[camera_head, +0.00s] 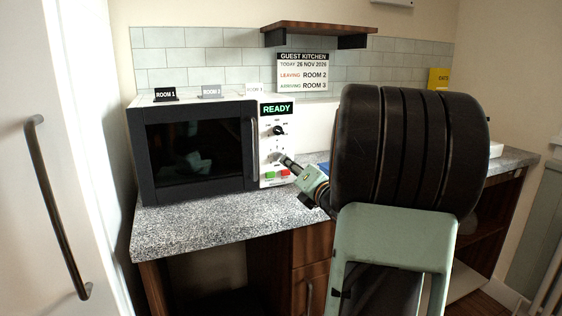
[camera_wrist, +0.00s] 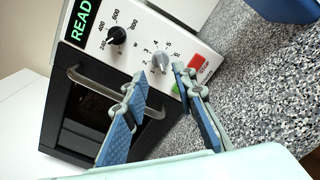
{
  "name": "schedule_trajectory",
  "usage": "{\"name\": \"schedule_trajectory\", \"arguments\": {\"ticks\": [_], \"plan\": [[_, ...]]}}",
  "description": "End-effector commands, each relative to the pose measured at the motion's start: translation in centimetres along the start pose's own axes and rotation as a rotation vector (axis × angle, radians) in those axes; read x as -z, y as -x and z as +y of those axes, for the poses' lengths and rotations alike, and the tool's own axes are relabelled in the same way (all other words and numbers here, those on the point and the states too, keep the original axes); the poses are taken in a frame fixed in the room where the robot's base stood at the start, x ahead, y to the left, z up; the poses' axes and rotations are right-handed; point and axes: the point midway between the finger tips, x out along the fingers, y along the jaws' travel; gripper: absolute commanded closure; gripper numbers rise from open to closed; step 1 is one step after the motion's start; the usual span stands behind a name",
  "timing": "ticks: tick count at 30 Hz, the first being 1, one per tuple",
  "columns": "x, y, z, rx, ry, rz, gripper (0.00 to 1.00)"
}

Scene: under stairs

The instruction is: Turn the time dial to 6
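The white microwave (camera_head: 262,97) stands on the counter, its dark door shut and its display reading READY. The lower dial on its panel is a grey knob (camera_wrist: 160,61) with small numbers around it, 4 and 5 among them. I cannot tell exactly where its pointer stands. Above it is a black dial (camera_wrist: 116,36) marked with hundreds, also in the head view (camera_head: 279,130). My gripper (camera_wrist: 158,74) is open, its two blue-padded fingers on either side of the grey knob in the wrist view. I cannot tell whether they touch it. In the head view, my gripper (camera_head: 281,158) reaches the lower panel and partly hides the knob.
A red button (camera_wrist: 197,63) and a green button (camera_wrist: 176,88) lie close to my right finger. The door handle (camera_wrist: 90,85) runs near my left finger. Small room signs (camera_head: 212,91) stand on the microwave. The speckled counter (camera_head: 205,222) is clear in front.

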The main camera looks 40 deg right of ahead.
Motion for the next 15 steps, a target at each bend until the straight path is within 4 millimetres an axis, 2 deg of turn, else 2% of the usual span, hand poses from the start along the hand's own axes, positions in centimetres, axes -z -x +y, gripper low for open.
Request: {"name": "schedule_trajectory", "arguments": {"ticks": [1, 6, 10, 15], "plan": [[0.1, -1.1, -0.1, -0.001, -0.001, 0.001, 0.75], [0.1, -4.4, 0.0, -0.001, -0.002, 0.001, 0.75], [0.1, -6.1, 0.0, 0.0, -0.001, 0.001, 0.75], [0.0, -7.3, 0.0, 0.001, -0.001, 0.0, 0.75]]}}
